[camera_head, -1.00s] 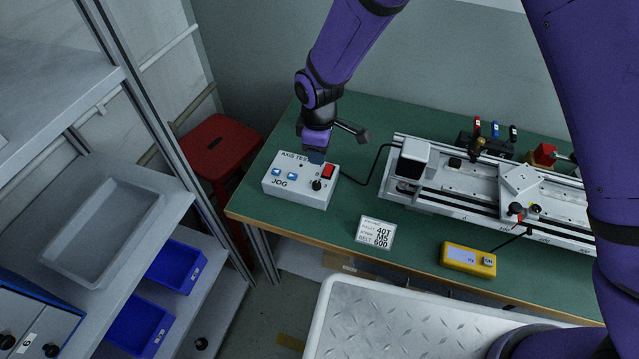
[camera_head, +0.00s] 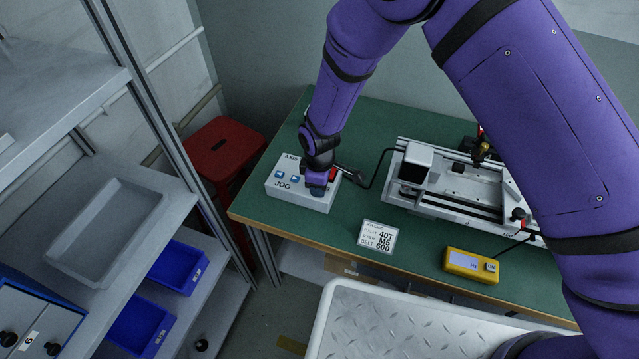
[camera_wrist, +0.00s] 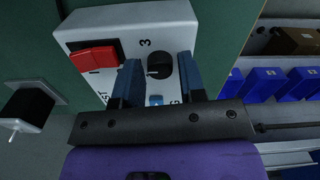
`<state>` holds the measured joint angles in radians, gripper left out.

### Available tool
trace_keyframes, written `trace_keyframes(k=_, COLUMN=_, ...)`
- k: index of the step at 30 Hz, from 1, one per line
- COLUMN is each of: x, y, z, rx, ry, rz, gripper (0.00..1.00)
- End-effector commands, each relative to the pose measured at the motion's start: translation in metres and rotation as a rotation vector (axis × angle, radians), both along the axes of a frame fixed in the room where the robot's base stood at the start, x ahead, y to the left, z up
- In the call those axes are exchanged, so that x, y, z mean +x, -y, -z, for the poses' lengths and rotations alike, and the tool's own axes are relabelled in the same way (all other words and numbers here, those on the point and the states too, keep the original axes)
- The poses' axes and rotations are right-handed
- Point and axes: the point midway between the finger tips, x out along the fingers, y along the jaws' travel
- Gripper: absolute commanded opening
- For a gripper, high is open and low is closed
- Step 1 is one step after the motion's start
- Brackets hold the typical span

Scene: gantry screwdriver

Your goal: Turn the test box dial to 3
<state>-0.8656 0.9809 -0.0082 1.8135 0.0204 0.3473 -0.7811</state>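The white test box (camera_head: 306,201) lies on the green bench, marked JOG on its near part. In the wrist view the box (camera_wrist: 130,24) shows a black round dial (camera_wrist: 162,66), with a printed 3 beside it. A small light mark shows near the dial's left edge; its exact setting is hard to tell. My gripper (camera_head: 318,189) is down over the box's right part, hiding the dial in the head view. In the wrist view my gripper (camera_wrist: 160,65) is open, with blue fingers on either side of the dial; I cannot tell if they touch it.
The box also carries a red switch (camera_wrist: 95,58) and blue buttons (camera_head: 280,175). To the right are a label card (camera_head: 379,237), a gantry rail (camera_head: 440,203) and a yellow meter (camera_head: 471,265). A black cable runs from the box. A red stool (camera_head: 220,150) stands left of the bench.

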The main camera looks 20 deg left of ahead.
Motion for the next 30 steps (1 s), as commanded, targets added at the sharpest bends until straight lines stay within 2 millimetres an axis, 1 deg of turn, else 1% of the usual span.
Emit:
trace_keyframes(k=8, x=0.0002, y=-0.0001, z=0.0011, rx=0.000, ry=0.001, rz=0.000, gripper=0.37)
trace_keyframes(k=11, x=0.0002, y=-0.0001, z=0.0010, rx=0.000, ry=0.001, rz=0.000, gripper=0.17)
trace_keyframes(k=12, x=0.0002, y=-0.0001, z=0.0010, rx=0.000, ry=0.001, rz=0.000, gripper=0.07)
trace_keyframes(k=13, x=0.0002, y=-0.0001, z=0.0010, rx=0.000, ry=0.000, rz=0.000, gripper=0.03)
trace_keyframes(k=22, x=0.0003, y=-0.0001, z=0.0009, rx=0.000, ry=0.001, rz=0.025, gripper=0.03)
trace_keyframes(k=26, x=0.0004, y=0.0000, z=0.0008, rx=0.000, ry=0.001, rz=0.077, gripper=0.03)
trace_keyframes(k=30, x=0.0005, y=0.0001, z=0.0008, rx=0.000, ry=0.001, rz=0.167, gripper=0.03)
